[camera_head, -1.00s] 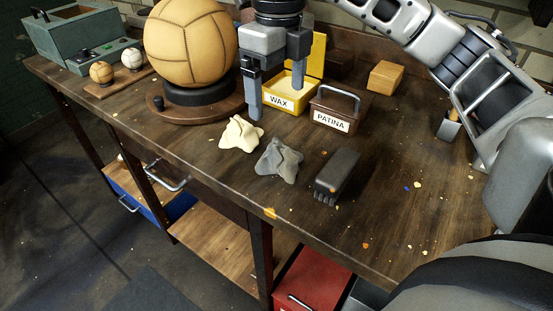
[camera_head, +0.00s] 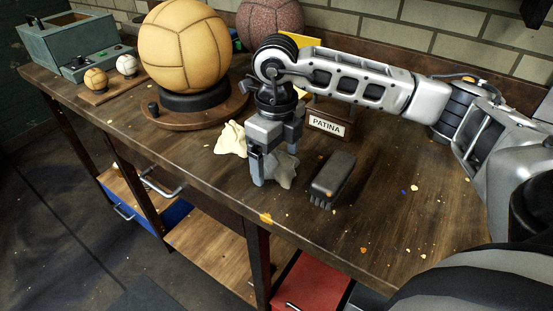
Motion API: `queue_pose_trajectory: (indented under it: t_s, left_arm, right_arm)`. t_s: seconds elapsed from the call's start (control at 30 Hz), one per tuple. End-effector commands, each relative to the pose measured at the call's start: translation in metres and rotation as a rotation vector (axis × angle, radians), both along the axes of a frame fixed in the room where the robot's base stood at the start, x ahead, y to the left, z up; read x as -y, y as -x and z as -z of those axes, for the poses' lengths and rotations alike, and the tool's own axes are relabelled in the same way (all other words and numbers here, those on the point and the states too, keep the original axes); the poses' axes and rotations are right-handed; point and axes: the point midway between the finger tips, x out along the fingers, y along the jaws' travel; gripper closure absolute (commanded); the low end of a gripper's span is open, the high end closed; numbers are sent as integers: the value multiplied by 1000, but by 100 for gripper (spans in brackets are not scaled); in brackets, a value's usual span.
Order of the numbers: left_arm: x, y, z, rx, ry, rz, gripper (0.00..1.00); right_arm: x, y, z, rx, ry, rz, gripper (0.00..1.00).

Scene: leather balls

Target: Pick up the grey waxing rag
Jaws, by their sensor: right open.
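The grey waxing rag (camera_head: 284,173) lies crumpled on the workbench near its front edge. My right gripper (camera_head: 272,165) is right over it, pointing down, with its fingers spread. The near finger stands in front of the rag's left part and hides it. The other finger is partly hidden behind the gripper body, and I cannot tell whether either finger touches the rag. My left gripper is not in view.
A cream rag (camera_head: 231,140) lies close on the left, and a dark brush (camera_head: 333,175) on the right. The patina box (camera_head: 327,124) stands behind. A tan leather ball (camera_head: 186,45) sits on a round stand. The bench's right part is mostly clear.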

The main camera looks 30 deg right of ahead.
Motion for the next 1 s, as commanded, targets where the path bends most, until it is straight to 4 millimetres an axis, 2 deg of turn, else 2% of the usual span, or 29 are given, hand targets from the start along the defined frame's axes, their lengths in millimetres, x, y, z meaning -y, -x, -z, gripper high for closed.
queue_pose_trajectory:
  t_s: [0.23, 0.4, 0.8, 1.0]
  left_arm:
    - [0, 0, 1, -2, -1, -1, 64]
    - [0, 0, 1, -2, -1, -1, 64]
    - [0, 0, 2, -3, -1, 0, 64]
    - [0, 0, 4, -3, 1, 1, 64]
  right_arm:
    - [0, 0, 2, 1, 0, 1, 11]
    - [0, 0, 2, 0, 0, 1, 58]
    - [0, 0, 0, 2, -1, 1, 59]
    - [0, -1, -15, 5, -2, 1, 59]
